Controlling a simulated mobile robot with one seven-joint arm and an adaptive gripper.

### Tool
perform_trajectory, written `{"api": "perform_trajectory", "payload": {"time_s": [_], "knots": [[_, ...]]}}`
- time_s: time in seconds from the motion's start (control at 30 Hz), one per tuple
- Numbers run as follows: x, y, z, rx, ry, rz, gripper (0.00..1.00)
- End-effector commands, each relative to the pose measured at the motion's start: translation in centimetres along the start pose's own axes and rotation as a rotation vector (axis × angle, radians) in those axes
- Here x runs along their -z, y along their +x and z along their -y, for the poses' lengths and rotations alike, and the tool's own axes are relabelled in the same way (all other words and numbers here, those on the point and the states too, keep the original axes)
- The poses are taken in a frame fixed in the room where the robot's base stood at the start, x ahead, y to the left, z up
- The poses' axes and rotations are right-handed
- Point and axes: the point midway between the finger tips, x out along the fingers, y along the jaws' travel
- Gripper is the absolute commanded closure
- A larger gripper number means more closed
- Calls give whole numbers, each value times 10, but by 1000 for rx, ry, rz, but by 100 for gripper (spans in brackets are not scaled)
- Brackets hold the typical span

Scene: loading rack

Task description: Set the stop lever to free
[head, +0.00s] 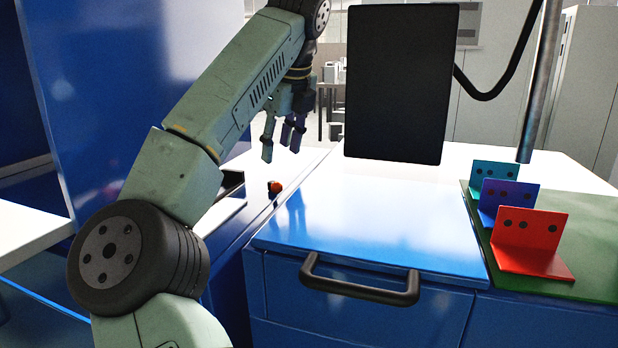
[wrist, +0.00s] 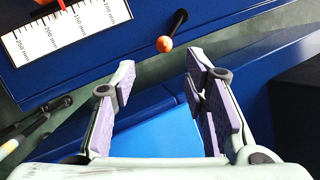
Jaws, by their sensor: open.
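The stop lever shows in the wrist view as a short black rod with an orange ball knob (wrist: 164,44), on the blue surface just beyond my fingertips. The rod runs from the knob up and to the right. In the head view the orange knob (head: 276,186) sits low on the blue ledge left of the drawer unit. My gripper (head: 282,148) is open and empty, above and apart from the knob. In the wrist view its purple-padded fingers (wrist: 160,82) stand wide apart, with the knob ahead of the gap. No marking for the lever's positions is readable.
A white millimetre scale (wrist: 68,38) lies left of the lever. A blue cabinet with a black handle (head: 358,288) stands to the right. Teal, blue and red angle brackets (head: 530,245) stand on a green mat (head: 598,262). A black panel (head: 400,85) hangs behind.

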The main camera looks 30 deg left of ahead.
Motion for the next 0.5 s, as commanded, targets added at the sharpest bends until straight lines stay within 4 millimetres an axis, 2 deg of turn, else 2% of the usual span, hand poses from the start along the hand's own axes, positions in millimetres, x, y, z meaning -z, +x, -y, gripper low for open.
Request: {"api": "perform_trajectory", "payload": {"time_s": [0.13,0.23,0.5], "knots": [[-1,3,-1,-2,-2,-1,59],[0,12,0,-2,0,-3,59],[1,61,0,0,1,-6,59]]}}
